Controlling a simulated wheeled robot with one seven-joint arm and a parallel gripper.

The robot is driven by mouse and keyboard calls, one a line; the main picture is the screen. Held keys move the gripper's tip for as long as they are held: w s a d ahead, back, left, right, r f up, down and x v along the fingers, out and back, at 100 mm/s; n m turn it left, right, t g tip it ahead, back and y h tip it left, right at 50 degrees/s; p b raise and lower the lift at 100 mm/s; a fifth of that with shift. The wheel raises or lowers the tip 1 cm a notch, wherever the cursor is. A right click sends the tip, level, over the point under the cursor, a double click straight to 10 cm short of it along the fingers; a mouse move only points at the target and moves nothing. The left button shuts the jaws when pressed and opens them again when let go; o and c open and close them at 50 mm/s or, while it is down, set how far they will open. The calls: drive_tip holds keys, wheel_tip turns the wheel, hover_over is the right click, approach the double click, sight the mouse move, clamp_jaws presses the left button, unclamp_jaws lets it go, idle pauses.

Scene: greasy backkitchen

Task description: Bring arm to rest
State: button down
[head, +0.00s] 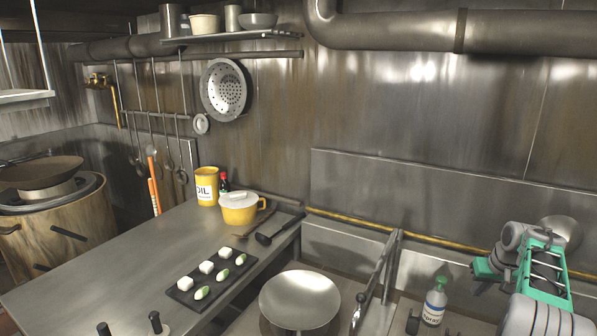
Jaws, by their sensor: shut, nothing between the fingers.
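My arm shows at the right edge of the head view, with grey joints and a teal frame (543,270). It is bent, with a grey joint at its top and a smaller teal part (485,269) sticking out to the left. I cannot make out any gripper fingers in this view. The visible arm is raised in front of the back wall, to the right of a spray bottle (434,302) with a green top. I see nothing held by the visible part of the arm.
A steel counter (110,270) on the left holds a dark tray (212,275) with several white and green pieces, a yellow pot (238,210) and an oil tin (207,187). A shallow metal pan (300,300) sits at the front centre. A shelf and pipes line the wall above.

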drive_tip(key=s+a+f+m+g+y, duration=0.1)
drive_tip(key=s+a+f+m+g, duration=0.2)
drive_tip(key=s+f, duration=0.65)
drive_tip(key=s+a+f+m+g, duration=0.1)
drive_tip(key=s+a+f, duration=0.1)
drive_tip(key=s+a, duration=0.75)
drive_tip(key=s+a+r+n+b, duration=0.1)
drive_tip(key=s+a+r, duration=0.25)
drive_tip(key=a, duration=0.65)
drive_tip(key=s+a+r+n+b, duration=0.2)
drive_tip(key=s+a, duration=0.3)
drive_tip(key=a, duration=0.4)
drive_tip(key=w+a+r+n+t+b, duration=0.1)
drive_tip(key=a+r+n+t, duration=0.3)
drive_tip(key=a+r, duration=0.4)
drive_tip(key=w+a, duration=0.1)
drive_tip(key=a, duration=0.1)
drive_tip(key=shift+w+a+r+h, duration=0.15)
drive_tip(key=shift+w+a+h, duration=0.15)
drive_tip(key=shift+w+a, duration=0.1)
